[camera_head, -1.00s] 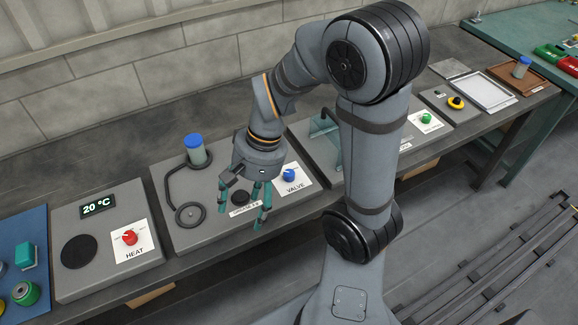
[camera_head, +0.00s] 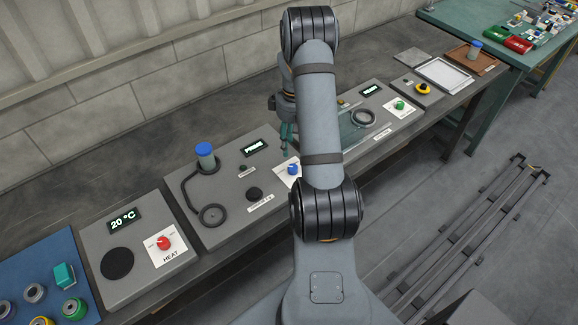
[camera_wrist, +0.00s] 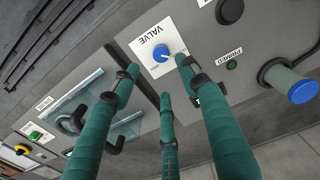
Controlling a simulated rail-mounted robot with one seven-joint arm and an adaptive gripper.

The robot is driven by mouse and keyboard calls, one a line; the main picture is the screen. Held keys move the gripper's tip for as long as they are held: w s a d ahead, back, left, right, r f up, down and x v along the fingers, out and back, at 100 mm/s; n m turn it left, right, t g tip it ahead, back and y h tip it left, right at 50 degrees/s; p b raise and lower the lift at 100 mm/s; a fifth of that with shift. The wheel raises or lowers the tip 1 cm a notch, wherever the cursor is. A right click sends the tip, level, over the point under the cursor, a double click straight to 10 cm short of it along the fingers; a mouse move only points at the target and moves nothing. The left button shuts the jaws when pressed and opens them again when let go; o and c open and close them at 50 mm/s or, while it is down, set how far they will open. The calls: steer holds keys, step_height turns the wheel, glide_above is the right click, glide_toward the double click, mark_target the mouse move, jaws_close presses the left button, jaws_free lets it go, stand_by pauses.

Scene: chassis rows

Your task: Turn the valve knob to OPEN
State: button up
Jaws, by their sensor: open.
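The valve knob (camera_head: 293,169) is small and blue, on a white plate on a grey chassis (camera_head: 225,222). In the wrist view, the knob (camera_wrist: 161,52) shows on the white VALVE plate (camera_wrist: 150,35), with a pale mark on it. Plate lettering around the knob is too small to read. My gripper (camera_head: 285,152) has green fingers and hangs just behind the knob in the head view, partly hidden by my arm. In the wrist view, my gripper (camera_wrist: 160,75) is open and empty, its three fingers spread around and below the knob. Contact with the knob is not visible.
A blue-capped bottle (camera_head: 205,155) stands at the chassis's back left, with a black hose beside it. A lit display (camera_head: 254,148) is near the back edge. A HEAT unit (camera_head: 130,250) with a red knob stands left. A clear-covered unit (camera_head: 350,125) stands right.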

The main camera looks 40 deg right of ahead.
steer(key=shift+n, duration=0.3)
step_height(320, 180, down, 10)
steer(key=p, duration=0.2)
steer(key=shift+a+f+p, duration=0.1)
steer(key=shift+f+p, duration=0.1)
steer(key=shift+p, duration=0.2)
steer(key=shift+c, duration=0.3)
jaws_close()
